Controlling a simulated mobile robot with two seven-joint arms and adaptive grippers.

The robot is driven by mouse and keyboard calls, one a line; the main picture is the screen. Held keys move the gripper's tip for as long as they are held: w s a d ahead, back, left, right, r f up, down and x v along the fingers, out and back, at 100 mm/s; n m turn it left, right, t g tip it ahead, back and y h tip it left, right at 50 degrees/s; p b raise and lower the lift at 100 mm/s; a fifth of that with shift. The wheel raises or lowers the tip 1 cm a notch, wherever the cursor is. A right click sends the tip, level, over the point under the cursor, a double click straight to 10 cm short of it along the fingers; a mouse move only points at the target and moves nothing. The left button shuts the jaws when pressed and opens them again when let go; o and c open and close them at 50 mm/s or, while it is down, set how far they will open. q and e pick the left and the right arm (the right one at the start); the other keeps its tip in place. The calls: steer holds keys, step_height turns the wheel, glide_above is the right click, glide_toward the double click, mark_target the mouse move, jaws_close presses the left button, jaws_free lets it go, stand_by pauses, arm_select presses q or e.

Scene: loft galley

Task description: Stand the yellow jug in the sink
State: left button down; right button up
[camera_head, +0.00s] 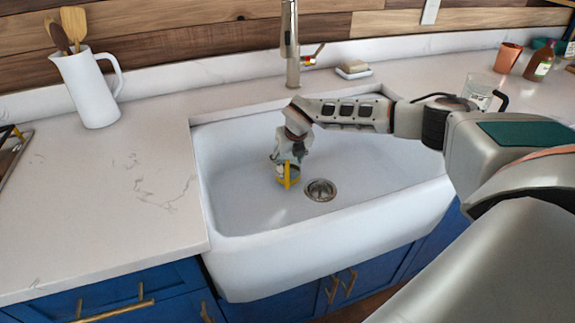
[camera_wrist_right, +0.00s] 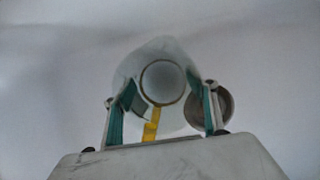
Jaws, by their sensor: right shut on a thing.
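The yellow jug (camera_head: 288,178) is inside the white sink (camera_head: 235,205), left of and slightly behind the drain. Only a small part of it shows below my right gripper (camera_head: 288,160), which reaches in from the right. In the right wrist view, the jug (camera_wrist_right: 152,128) shows as a pale rounded body with a round opening and a yellow strip, between the two fingers of my right gripper (camera_wrist_right: 168,95). The gripper is shut on it. The jug looks about upright. I cannot tell whether its base touches the sink floor. My left gripper is not in view.
The metal drain (camera_head: 320,190) is close to the jug's right. A faucet (camera_head: 291,50) and a soap dish (camera_head: 353,71) stand behind the sink. A white pitcher with wooden utensils (camera_head: 90,90) stands on the left counter, whose front part is clear.

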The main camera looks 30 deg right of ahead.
mark_target(288, 169)
steer(key=shift+f, duration=1)
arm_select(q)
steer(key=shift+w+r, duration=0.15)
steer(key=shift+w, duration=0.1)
arm_select(e)
steer(key=o, duration=1.2)
steer(key=shift+c, duration=0.2)
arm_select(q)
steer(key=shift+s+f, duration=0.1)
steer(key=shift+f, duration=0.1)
arm_select(e)
steer(key=shift+r, duration=0.45)
steer(key=p+v, duration=0.2)
steer(key=v, duration=0.9)
steer(key=shift+s+f, duration=0.1)
steer(key=shift+s, duration=0.05)
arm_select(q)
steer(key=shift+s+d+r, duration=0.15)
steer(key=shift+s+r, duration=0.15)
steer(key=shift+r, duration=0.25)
arm_select(e)
steer(key=shift+s+a+r, duration=0.1)
steer(key=shift+r, duration=0.15)
